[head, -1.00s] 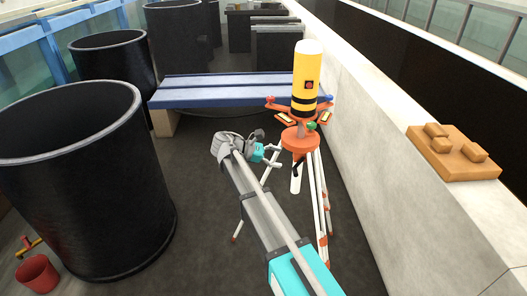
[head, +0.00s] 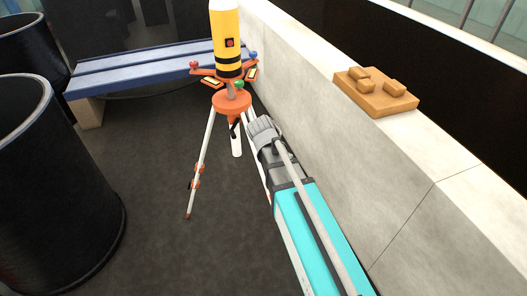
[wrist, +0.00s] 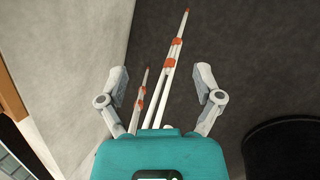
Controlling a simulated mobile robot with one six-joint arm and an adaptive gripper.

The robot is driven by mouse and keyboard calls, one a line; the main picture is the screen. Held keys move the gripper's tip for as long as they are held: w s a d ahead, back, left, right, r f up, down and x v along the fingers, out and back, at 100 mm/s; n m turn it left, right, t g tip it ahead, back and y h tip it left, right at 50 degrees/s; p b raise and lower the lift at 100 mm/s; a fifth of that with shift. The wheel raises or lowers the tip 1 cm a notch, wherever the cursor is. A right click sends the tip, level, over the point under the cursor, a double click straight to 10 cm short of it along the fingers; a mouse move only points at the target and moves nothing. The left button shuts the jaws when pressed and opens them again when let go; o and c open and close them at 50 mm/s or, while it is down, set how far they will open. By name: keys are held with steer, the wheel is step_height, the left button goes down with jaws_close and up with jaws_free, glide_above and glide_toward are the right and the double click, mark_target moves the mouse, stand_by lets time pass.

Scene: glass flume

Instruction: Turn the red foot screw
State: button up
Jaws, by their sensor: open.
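The red foot screw (head: 194,65) is a small red knob at the left corner of the orange base plate under the yellow instrument (head: 226,25). A green screw (head: 239,85) is at the front and a blue one (head: 253,55) at the right. The instrument stands upright on an orange-headed tripod (head: 231,102) with white legs. My gripper (wrist: 162,72) is open and empty in the wrist view, with tripod legs (wrist: 170,75) showing beyond and between its fingers. The red screw is not in the wrist view.
A pale wall (head: 310,110) runs close along the right, with a tan block piece (head: 375,103) on top. A blue bench (head: 130,72) stands behind the tripod. Large black tubs (head: 50,190) stand at the left. The dark floor (head: 150,250) left of the tripod is clear.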

steer(key=s+d+f+m+y, duration=0.2)
steer(key=s+d+m+y, duration=0.2)
steer(key=s+m, duration=0.2)
steer(key=shift+s+f+m+y+b, duration=0.2)
steer(key=shift+s+m+y+b, duration=0.15)
steer(key=shift+s, duration=0.35)
steer(key=shift+d, duration=0.1)
